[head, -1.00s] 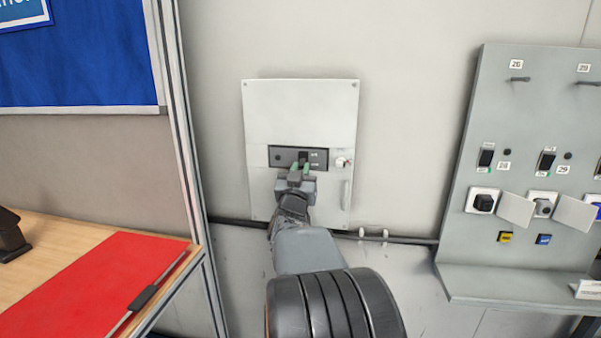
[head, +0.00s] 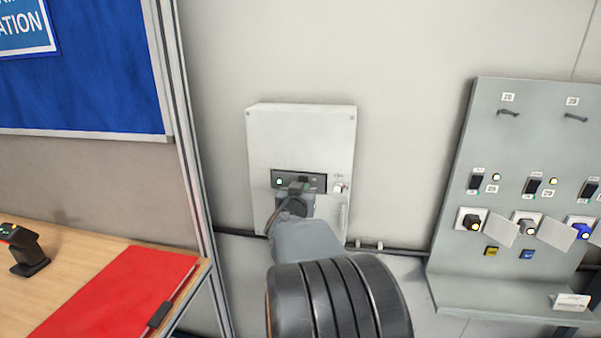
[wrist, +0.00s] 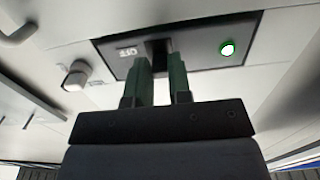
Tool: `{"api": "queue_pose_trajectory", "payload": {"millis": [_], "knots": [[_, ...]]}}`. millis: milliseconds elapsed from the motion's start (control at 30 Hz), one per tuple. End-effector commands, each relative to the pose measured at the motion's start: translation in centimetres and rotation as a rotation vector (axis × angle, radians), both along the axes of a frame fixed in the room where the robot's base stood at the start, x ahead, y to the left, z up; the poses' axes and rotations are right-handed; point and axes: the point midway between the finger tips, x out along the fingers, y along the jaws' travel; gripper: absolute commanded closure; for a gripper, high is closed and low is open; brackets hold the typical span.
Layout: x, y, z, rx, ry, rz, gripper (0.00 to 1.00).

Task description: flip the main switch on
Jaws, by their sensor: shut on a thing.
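The main switch box (head: 300,135) is a pale grey cabinet on the wall, with a dark switch strip (head: 319,178) across it. The black switch lever (head: 304,180) sits in the strip; it also shows in the wrist view (wrist: 158,48), between the fingers. My gripper (head: 299,187) is at the strip with its green-tipped fingers (wrist: 163,72) shut on the lever. A small round lamp (head: 279,181) on the strip is lit; in the wrist view the lamp (wrist: 227,48) glows white with a green rim. The fingers partly hide the lever.
A rotary knob (head: 339,187) sits right of the strip. A grey socket panel (head: 540,150) at right has several lit indicators and hanging covers. A wooden table (head: 75,255) with a red mat (head: 120,290) and a black scanner stand (head: 28,250) is at left.

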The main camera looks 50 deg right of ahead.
Motion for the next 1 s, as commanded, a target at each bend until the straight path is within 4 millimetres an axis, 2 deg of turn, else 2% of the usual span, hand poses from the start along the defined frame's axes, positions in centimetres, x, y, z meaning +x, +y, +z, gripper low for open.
{"api": "queue_pose_trajectory", "payload": {"millis": [33, 200, 600, 1000], "knots": [[-0.04, -0.01, 1.65, 0.035, 0.023, -0.001, 1.00], [-0.06, -0.02, 2.04, 0.139, 0.088, -0.002, 1.00], [0.01, -0.19, 2.11, 0.308, 0.191, -0.003, 1.00], [0.05, -0.26, 1.84, 0.362, 0.226, -0.002, 1.00]]}}
